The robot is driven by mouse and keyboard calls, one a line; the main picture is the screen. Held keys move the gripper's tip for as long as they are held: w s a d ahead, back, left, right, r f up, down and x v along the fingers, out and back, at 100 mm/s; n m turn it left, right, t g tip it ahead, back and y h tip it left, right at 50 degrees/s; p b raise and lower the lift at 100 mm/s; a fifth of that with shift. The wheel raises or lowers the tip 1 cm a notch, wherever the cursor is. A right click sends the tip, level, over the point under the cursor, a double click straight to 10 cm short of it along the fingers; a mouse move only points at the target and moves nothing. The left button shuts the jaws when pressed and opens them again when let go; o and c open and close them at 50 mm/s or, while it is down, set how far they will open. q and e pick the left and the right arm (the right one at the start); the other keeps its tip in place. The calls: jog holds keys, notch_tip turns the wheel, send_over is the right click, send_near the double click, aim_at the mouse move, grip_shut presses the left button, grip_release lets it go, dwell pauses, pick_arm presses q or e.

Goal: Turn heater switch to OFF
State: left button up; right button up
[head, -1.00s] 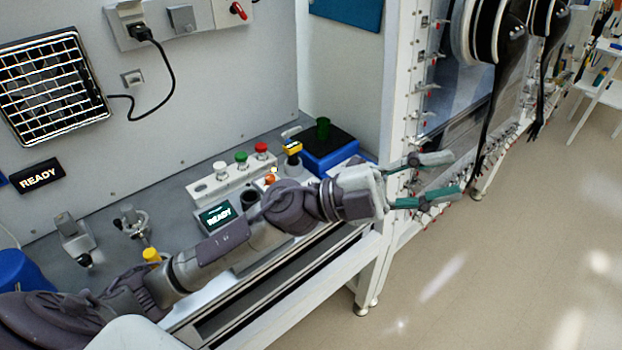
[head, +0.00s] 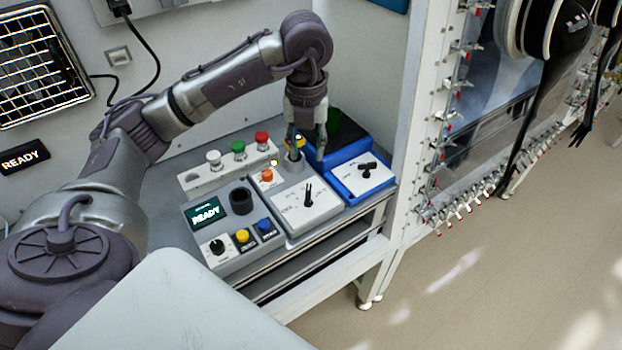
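Two light panels with black switches stand on the bench. One grey unit has a black pointer switch (head: 308,195) with small marks around it. The blue unit (head: 345,190) to its right has a white front with a black switch (head: 367,169), turned sideways. The labels are too small to read, so I cannot tell which one is the heater switch. My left gripper (head: 308,152) points down above the back of these units, its fingers apart and empty, behind both switches. It partly hides the yellow-topped part behind it. My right gripper is not in view.
A control box with a READY display (head: 206,212), a black knob (head: 217,246) and yellow and blue buttons stands to the left. Behind it is a strip with white, green and red buttons (head: 238,147). A white frame post (head: 425,120) rises at the right.

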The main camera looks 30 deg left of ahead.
aim_at(309, 187)
pick_arm(q)
notch_tip(309, 187, down, 4)
jog(key=shift+p, duration=0.45)
jog(key=f+p, duration=0.1)
jog(key=f, duration=0.5)
jog(key=shift+w, duration=0.2)
jog(key=shift+f, duration=0.6)
jog(key=shift+c, duration=0.8)
jog(key=c, duration=0.5)
grip_shut()
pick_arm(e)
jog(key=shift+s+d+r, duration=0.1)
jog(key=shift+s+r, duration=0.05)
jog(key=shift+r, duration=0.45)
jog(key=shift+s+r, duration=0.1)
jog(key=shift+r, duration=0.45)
